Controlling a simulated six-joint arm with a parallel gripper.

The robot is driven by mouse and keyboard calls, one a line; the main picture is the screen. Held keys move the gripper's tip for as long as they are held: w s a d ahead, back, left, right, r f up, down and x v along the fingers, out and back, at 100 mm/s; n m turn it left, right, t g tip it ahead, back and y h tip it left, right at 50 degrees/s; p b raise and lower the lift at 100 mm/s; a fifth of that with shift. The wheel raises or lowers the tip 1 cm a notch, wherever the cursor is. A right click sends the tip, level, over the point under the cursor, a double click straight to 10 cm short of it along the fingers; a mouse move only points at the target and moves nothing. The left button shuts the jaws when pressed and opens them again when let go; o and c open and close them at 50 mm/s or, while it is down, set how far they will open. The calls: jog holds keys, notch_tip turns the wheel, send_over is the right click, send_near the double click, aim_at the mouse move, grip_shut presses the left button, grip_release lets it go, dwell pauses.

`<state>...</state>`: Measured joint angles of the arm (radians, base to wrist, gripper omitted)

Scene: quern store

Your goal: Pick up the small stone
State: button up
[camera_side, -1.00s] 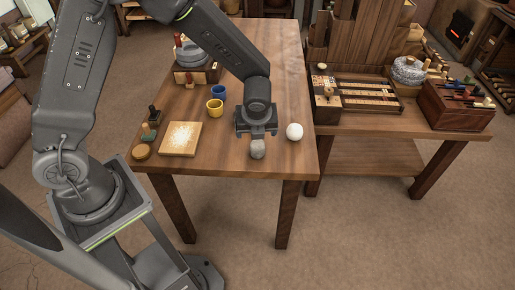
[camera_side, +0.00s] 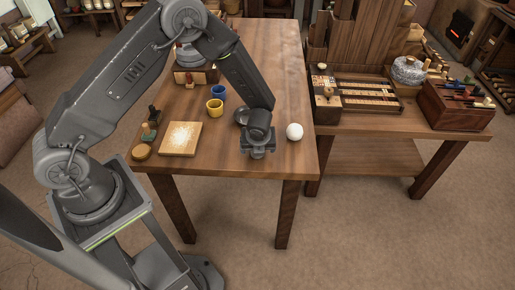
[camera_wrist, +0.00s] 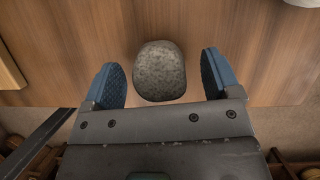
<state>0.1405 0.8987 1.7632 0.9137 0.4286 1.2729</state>
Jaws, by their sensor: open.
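The small stone (camera_wrist: 160,71) is grey, speckled and rounded. In the wrist view it lies on the wooden table near its front edge. My gripper (camera_wrist: 164,78) is open, with one blue-padded finger on each side of the stone and a gap to both. The stone sits a little ahead of the palm, between the fingers as seen from above. In the side view my gripper (camera_side: 258,153) is low over the table's front edge and hides most or all of the stone.
A white ball (camera_side: 294,131) lies just right of my gripper. A yellow cup (camera_side: 215,107) and a blue cup (camera_side: 218,92) stand behind. A side table (camera_side: 378,121) with boxes is at right.

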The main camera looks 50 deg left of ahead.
jog(key=shift+w+a+f, duration=0.15)
jog(key=shift+f, duration=0.35)
jog(key=c, duration=1.2)
jog(key=shift+o, duration=0.2)
jog(key=shift+r, duration=0.1)
